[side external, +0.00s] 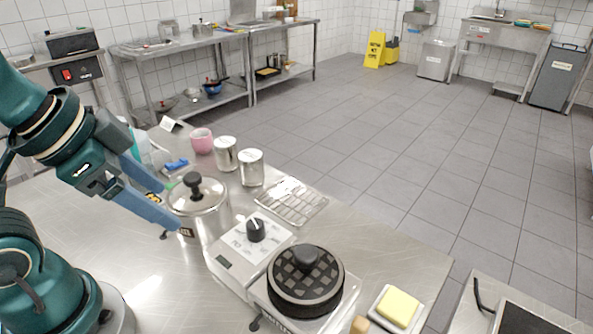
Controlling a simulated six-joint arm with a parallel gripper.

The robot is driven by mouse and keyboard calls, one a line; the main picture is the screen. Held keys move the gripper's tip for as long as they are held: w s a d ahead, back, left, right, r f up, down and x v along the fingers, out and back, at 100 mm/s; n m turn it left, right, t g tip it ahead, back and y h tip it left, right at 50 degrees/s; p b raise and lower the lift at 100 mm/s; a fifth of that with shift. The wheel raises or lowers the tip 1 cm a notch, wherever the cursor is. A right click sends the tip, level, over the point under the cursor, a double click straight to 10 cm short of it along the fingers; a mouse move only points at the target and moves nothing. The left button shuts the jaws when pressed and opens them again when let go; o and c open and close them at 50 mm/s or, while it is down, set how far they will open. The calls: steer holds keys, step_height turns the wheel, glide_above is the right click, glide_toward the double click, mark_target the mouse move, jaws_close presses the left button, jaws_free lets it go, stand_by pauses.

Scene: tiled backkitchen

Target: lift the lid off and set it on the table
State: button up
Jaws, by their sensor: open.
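A steel pot (207,222) stands upright on the metal table (75,225), left of the middle. Its shiny lid (212,193) sits on top and carries a black knob (192,181). My gripper (172,204) comes in from the left, with its two blue fingers spread apart and nothing seen between them. The fingertips are at the pot's left side, below the knob in the picture. The near finger overlaps the pot's left edge; I cannot tell whether it touches. The pot's left side is partly hidden by the fingers.
A white appliance with a black dial (255,230) and a round black waffle iron (305,281) stand right of the pot. Behind are two cans (251,169), a pink cup (202,140) and a wire rack (291,201). A butter dish (397,307) is front right. Bare table shows at left.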

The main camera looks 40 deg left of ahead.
steer(key=w+d+r+m+g, duration=0.15)
steer(key=w+r+m, duration=0.25)
steer(key=m, duration=0.4)
steer(key=m+g, duration=0.4)
steer(key=m, duration=1.1)
glide_above(306, 251)
step_height(306, 251, down, 7)
steer(key=shift+w+a+r, duration=0.1)
steer(key=shift+r, duration=0.05)
steer(key=shift+f, duration=2.65)
jaws_close()
